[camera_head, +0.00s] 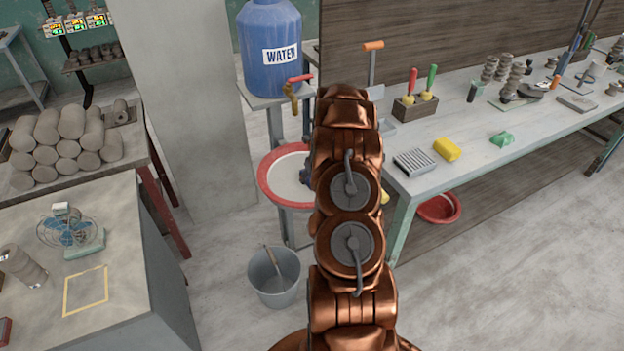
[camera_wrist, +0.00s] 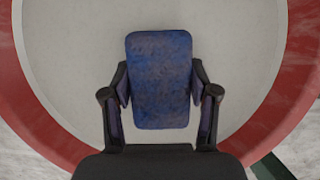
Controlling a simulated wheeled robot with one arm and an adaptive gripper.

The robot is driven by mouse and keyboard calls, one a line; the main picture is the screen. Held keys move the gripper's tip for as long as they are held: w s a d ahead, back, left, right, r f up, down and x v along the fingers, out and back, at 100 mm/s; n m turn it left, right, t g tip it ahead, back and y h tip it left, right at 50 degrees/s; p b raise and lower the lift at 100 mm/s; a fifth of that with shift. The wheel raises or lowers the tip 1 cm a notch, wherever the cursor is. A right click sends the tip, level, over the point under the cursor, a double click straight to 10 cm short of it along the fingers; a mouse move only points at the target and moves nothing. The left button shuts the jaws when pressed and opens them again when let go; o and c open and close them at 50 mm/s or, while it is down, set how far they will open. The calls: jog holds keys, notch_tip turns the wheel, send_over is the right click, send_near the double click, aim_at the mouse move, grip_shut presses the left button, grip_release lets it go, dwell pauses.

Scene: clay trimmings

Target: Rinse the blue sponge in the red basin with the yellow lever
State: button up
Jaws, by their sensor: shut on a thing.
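The blue sponge (camera_wrist: 160,80) is upright in the wrist view, mottled blue and dark, between my fingers. My gripper (camera_wrist: 159,88) is shut on its two sides and holds it over the pale inside of the red basin. The red basin (camera_head: 266,187) has a wide red rim, also in the wrist view (camera_wrist: 38,112); my arm hides its right part in the head view. Whether the sponge touches the basin's bottom, I cannot tell. A small yellow piece (camera_head: 385,197) shows just right of my arm, possibly the lever; the rest is hidden.
A blue water barrel (camera_head: 270,45) with a red-handled tap (camera_head: 297,82) stands behind the basin. A grey bucket (camera_head: 274,277) is on the floor. The workbench (camera_head: 480,185) at right holds a yellow block (camera_head: 447,149) and tools. Another red bowl (camera_head: 438,208) lies below.

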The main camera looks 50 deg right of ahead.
jog(key=shift+d+p, duration=0.45)
jog(key=shift+p, duration=0.3)
notch_tip(320, 180, up, 2)
jog(key=p, duration=0.2)
jog(key=shift+r+p, duration=0.25)
jog(key=shift+p, duration=0.05)
jog(key=shift+r, duration=3.3)
